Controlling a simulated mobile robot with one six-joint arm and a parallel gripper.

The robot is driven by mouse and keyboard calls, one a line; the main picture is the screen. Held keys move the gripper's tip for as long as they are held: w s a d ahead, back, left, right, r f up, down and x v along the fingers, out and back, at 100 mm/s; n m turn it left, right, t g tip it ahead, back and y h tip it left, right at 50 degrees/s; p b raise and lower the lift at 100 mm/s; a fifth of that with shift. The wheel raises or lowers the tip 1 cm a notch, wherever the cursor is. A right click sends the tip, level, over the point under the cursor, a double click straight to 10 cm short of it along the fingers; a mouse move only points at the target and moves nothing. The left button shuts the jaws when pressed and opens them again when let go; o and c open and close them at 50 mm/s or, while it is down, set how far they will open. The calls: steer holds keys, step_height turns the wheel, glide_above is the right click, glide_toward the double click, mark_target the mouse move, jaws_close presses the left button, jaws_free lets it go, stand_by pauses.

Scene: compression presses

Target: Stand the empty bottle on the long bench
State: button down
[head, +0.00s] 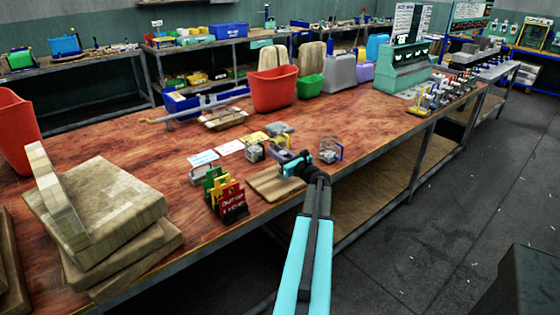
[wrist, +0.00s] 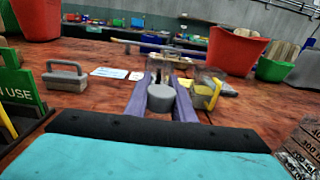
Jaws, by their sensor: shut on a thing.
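My gripper (head: 282,158) is over the wooden-topped long bench (head: 130,140), near its front edge. In the wrist view its two purple fingers (wrist: 160,98) are shut on a grey, round-ended thing (wrist: 160,99), which seems to be the empty bottle. Only its end shows clearly between the fingers. The head view mostly hides it behind the gripper, so I cannot tell whether its base touches the bench.
A clear jug with a blue handle (head: 331,150) stands right of my gripper. Colored signs (head: 225,195) and a wooden board (head: 275,184) are in front. A clear jug (wrist: 206,88) stands just beyond the fingers. A red bin (head: 274,90) is farther back.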

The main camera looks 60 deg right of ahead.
steer(key=shift+r, duration=0.15)
steer(key=s+a+r+b, duration=0.1)
steer(key=s+a+r, duration=0.1)
steer(key=s, duration=0.5)
steer(key=s+a+r+b, duration=0.2)
steer(key=s, duration=0.6)
steer(key=shift+a+r, duration=0.35)
steer(key=shift+a, duration=0.05)
steer(key=shift+s, duration=0.2)
